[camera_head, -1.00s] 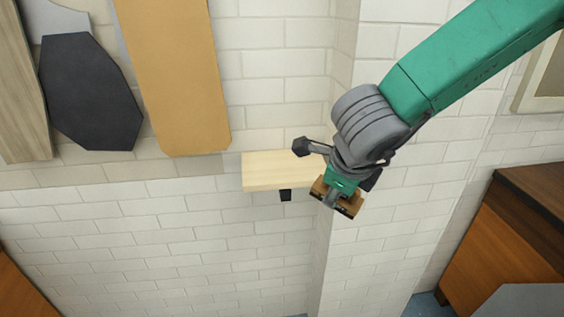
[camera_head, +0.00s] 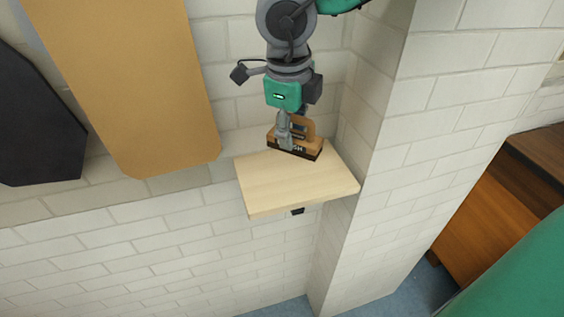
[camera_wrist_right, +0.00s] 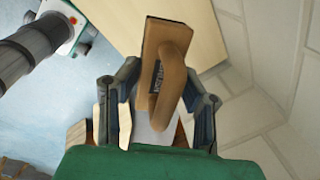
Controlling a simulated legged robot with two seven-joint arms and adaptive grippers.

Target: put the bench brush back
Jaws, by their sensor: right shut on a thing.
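The bench brush (camera_head: 307,148) is a tan wooden block with a loop handle, a dark lower edge and dark lettering. It is over the back part of a pale wooden wall shelf (camera_head: 290,188); I cannot tell whether its underside touches the board. My right gripper (camera_head: 286,134) is above the shelf, shut on the brush. In the right wrist view the brush (camera_wrist_right: 172,45) extends forward from between the fingers (camera_wrist_right: 158,98), with the shelf board (camera_wrist_right: 211,35) beyond it. My left gripper is in neither view.
A white brick pillar (camera_head: 375,170) rises close to the shelf's right side. A tan board (camera_head: 140,90) and a dark panel (camera_head: 38,125) hang on the wall at left. A brown wooden cabinet (camera_head: 490,230) stands at lower right. The front of the shelf is bare.

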